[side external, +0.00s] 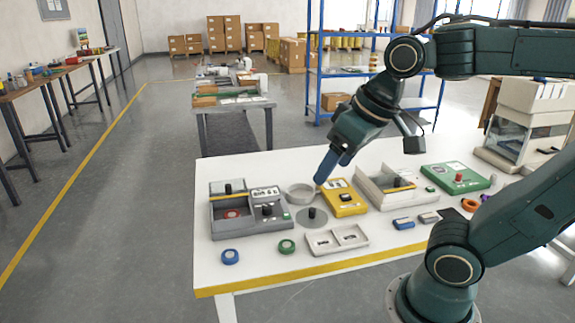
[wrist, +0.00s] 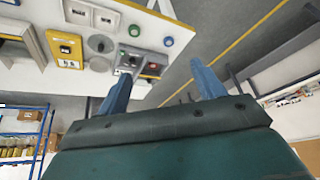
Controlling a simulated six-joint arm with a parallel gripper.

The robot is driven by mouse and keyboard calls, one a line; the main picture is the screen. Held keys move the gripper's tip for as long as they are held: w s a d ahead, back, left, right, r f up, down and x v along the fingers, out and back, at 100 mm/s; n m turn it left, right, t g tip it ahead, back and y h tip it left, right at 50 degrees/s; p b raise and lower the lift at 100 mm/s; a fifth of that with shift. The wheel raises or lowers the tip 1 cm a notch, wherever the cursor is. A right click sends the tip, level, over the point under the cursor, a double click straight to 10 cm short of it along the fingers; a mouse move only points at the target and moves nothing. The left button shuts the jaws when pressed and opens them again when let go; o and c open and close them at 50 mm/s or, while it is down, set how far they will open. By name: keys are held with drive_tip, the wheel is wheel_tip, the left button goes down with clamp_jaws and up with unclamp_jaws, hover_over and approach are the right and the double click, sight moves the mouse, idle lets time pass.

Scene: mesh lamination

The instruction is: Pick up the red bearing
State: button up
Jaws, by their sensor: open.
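The red bearing (side external: 231,214) is a small ring lying in a compartment of the grey tray (side external: 250,229) at the left of the white table.
A blue ring (side external: 230,256) and a green ring (side external: 287,246) lie near the front edge. A white two-compartment tray (side external: 337,240), a yellow box (side external: 343,200) and an open grey box (side external: 388,187) stand on the table. Black posts stick up from the grey tray beside the bearing.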

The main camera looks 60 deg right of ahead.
drive_tip(key=w+d+r+m+g, duration=0.1)
drive_tip(key=w+r+m, duration=0.15)
drive_tip(key=w, duration=0.65)
drive_tip(key=m+g, duration=0.4)
drive_tip(key=m, duration=0.7)
hover_over(231, 215)
wheel_tip(231, 215, down, 20)
drive_tip(key=shift+s+f, duration=0.1)
drive_tip(key=shift+f, duration=4.1)
drive_tip(key=shift+f, duration=0.1)
drive_tip(key=shift+f, duration=2.5)
